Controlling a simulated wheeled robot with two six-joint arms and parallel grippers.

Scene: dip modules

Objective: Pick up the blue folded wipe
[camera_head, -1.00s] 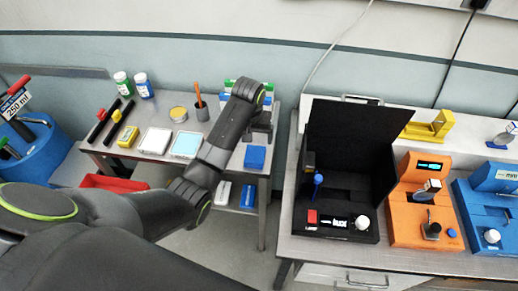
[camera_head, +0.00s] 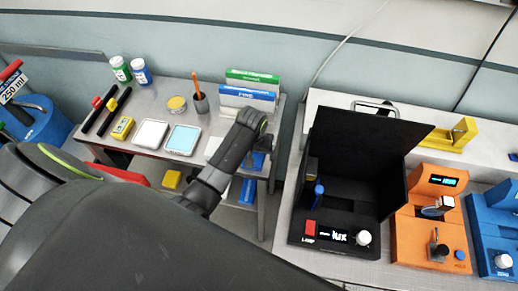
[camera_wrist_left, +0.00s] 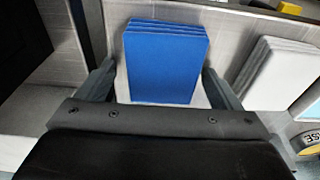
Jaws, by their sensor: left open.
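The blue folded wipe (camera_wrist_left: 166,62) lies flat on the metal table as a layered stack, between the two fingers of my left gripper (camera_wrist_left: 160,84) in the left wrist view. The fingers are open, one on each side of it; I cannot tell whether they touch it. In the head view my left gripper (camera_head: 260,146) is over the table's right end and hides most of the blue wipe (camera_head: 257,161). My right gripper is not in view.
A white folded stack (camera_wrist_left: 274,75) lies just right of the blue wipe in the left wrist view. Blue and green boxes (camera_head: 248,95) stand behind the gripper. A black device (camera_head: 335,232) with a raised lid stands on the bench to the right, across a gap.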

